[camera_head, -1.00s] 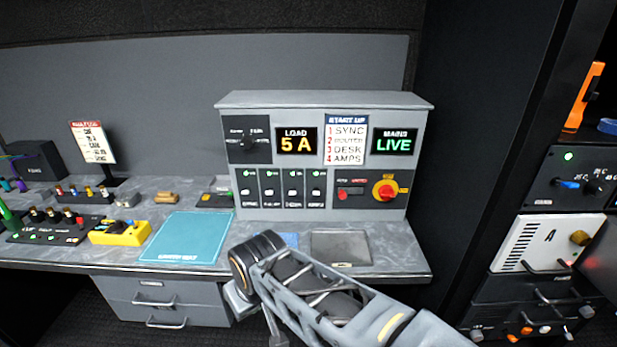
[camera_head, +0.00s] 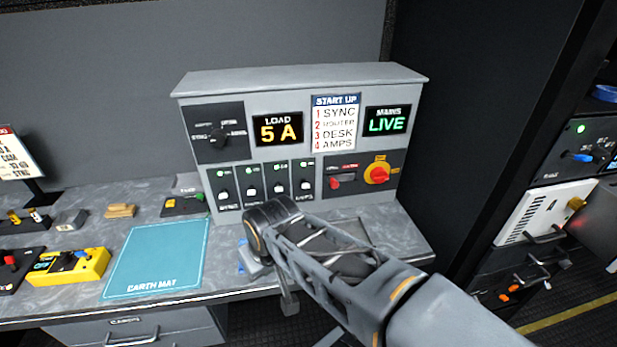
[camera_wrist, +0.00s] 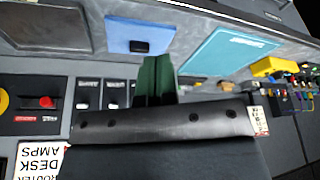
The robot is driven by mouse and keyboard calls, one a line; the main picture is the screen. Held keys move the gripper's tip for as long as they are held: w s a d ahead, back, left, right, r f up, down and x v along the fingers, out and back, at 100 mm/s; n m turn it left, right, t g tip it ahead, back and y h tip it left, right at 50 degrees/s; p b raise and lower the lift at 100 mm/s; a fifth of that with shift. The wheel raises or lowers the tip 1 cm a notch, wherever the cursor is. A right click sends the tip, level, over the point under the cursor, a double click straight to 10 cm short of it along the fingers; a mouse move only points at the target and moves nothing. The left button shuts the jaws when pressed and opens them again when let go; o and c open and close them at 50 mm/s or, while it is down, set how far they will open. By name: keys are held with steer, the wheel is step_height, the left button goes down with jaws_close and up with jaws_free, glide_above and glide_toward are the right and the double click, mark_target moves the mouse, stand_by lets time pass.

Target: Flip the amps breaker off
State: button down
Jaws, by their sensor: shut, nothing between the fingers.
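The grey power panel (camera_head: 290,86) stands at the back of the desk. Several breakers with black faces and pale levers sit in a row at its lower left. The rightmost, the amps breaker (camera_head: 305,180), has a green light above its lever; its small label is blurred. It also shows upside down in the wrist view (camera_wrist: 88,95). My gripper (camera_wrist: 155,62) is shut and empty, its green fingers beside the breaker row and over the desk, apart from the amps breaker. In the head view my arm's end hides the fingers.
The load display (camera_head: 278,129) reads 5 A and the mains display (camera_head: 387,121) reads LIVE. A red rotary switch (camera_head: 377,175) is right of the breakers. A teal mat (camera_head: 158,258) and yellow box (camera_head: 68,266) lie left. A dark rack (camera_head: 535,215) stands right.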

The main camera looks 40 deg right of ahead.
steer(key=w+d+r+m, duration=0.1)
steer(key=w+d+r, duration=0.3)
steer(key=d, duration=0.3)
steer(key=w+d+r+m+h+b, duration=0.1)
steer(key=w+d+r+m, duration=0.1)
steer(key=w+d+r, duration=0.3)
steer(key=w+d+r+m+h+b, duration=0.1)
steer(key=w+d+r, duration=0.3)
steer(key=d, duration=0.6)
steer(key=shift+w+d+r+m+t, duration=0.2)
steer(key=shift+w+m+t, duration=0.2)
steer(key=shift+w+m, duration=0.3)
steer(key=shift+w, duration=0.1)
glide_above(307, 184)
step_height(307, 184, down, 9)
steer(key=shift+w+r, duration=0.1)
steer(key=shift+s+a+f, duration=0.1)
steer(key=shift+s+f, duration=0.05)
steer(key=shift+f, duration=0.4)
steer(key=shift+s+a+f, duration=0.1)
steer(key=shift+s+f, duration=0.05)
steer(key=shift+f, duration=0.4)
steer(key=shift+s+a+f, duration=0.1)
steer(key=shift+s+f, duration=0.2)
steer(key=shift+f, duration=0.6)
